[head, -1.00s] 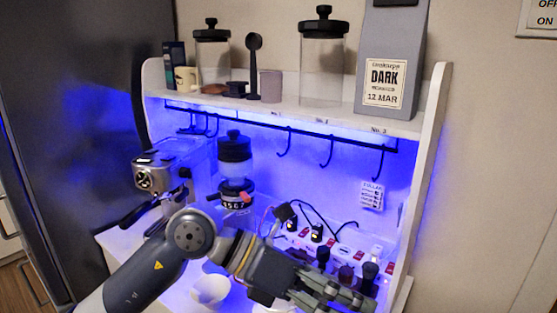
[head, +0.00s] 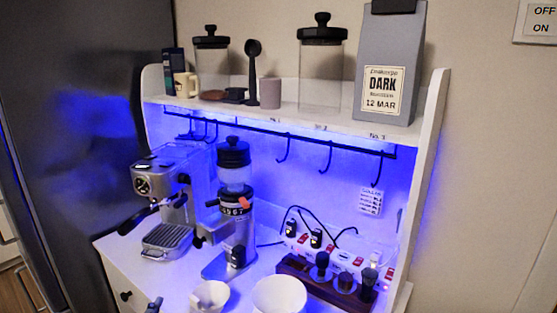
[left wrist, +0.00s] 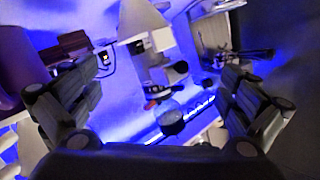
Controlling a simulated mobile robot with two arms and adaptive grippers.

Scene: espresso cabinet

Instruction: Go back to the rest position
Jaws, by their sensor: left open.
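My left gripper (left wrist: 165,72) is open and empty in the left wrist view, with its two dark fingers spread wide to the left and right. Nothing is between the fingers at close range; the coffee grinder shows beyond them. In the head view, a small dark piece at the bottom edge is too cut off to identify. My right gripper is in neither view.
The white cabinet holds an espresso machine (head: 160,187), the grinder (head: 233,208), a white bowl (head: 279,297), a white cup (head: 210,297) and a dark tool rack (head: 322,284). Its shelf (head: 285,116) carries jars and a grey coffee bag (head: 388,70). Hooks hang below.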

